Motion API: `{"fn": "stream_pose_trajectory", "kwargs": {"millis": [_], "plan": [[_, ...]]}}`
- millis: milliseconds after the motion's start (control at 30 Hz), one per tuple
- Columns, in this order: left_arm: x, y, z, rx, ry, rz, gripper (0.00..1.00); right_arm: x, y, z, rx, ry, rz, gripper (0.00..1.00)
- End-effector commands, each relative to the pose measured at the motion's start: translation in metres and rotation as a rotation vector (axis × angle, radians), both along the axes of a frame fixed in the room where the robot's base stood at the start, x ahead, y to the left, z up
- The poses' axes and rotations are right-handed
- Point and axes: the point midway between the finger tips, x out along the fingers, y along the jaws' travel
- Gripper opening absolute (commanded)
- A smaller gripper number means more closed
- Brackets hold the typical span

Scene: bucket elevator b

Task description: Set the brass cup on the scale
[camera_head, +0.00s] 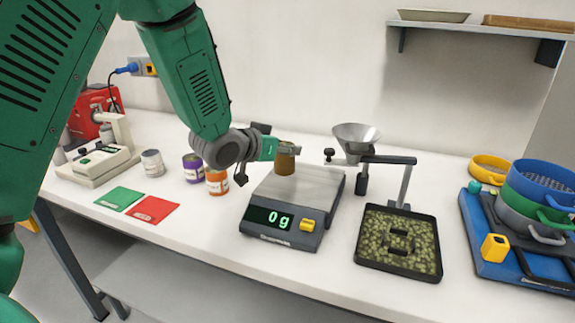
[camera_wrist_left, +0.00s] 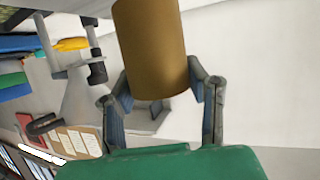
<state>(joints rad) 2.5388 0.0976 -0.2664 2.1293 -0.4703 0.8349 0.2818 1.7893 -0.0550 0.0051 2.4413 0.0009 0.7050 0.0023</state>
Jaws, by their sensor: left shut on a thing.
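The brass cup (camera_head: 285,160) is held upright in my left gripper (camera_head: 274,150), over the back part of the scale's plate. The digital scale (camera_head: 280,232) has a grey plate, a yellow button and a display that reads 0 g. I cannot tell for sure whether the cup's base touches the plate. In the left wrist view the brass cup (camera_wrist_left: 152,50) fills the space between the two fingers of the left gripper (camera_wrist_left: 160,88), which are shut on its sides. My right gripper is not in view.
Several cans, including an orange one (camera_head: 217,181), stand left of the scale, with a green card (camera_head: 119,198) and a red card (camera_head: 153,209). A metal funnel (camera_head: 356,135) and a tray of pellets (camera_head: 397,272) are to the right. Stacked sieves (camera_head: 545,185) stand farther right.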

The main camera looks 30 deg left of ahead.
Motion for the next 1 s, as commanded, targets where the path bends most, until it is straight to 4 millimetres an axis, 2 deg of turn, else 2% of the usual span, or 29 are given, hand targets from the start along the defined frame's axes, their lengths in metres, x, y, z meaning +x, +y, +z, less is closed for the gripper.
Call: {"fn": "stream_pose_trajectory", "kwargs": {"millis": [300, 600, 633, 667, 700, 1000], "plan": [[0.0, 0.001, -0.037, 0.0, 0.0, -0.001, 0.0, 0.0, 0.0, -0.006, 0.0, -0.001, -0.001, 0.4], [0.0, 0.001, -0.038, -0.001, -0.003, 0.0, 0.0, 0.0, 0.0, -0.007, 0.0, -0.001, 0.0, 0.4], [0.0, 0.001, -0.039, -0.001, -0.002, 0.0, 0.48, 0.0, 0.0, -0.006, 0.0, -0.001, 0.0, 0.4], [0.0, 0.001, -0.039, -0.001, -0.002, 0.0, 0.58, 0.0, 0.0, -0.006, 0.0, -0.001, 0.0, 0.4], [0.0, 0.001, -0.039, -0.001, -0.001, -0.001, 0.62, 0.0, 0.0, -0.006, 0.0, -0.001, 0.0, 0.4], [0.0, -0.001, -0.037, 0.001, -0.001, -0.002, 0.62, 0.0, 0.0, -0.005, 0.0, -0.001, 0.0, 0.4]]}}
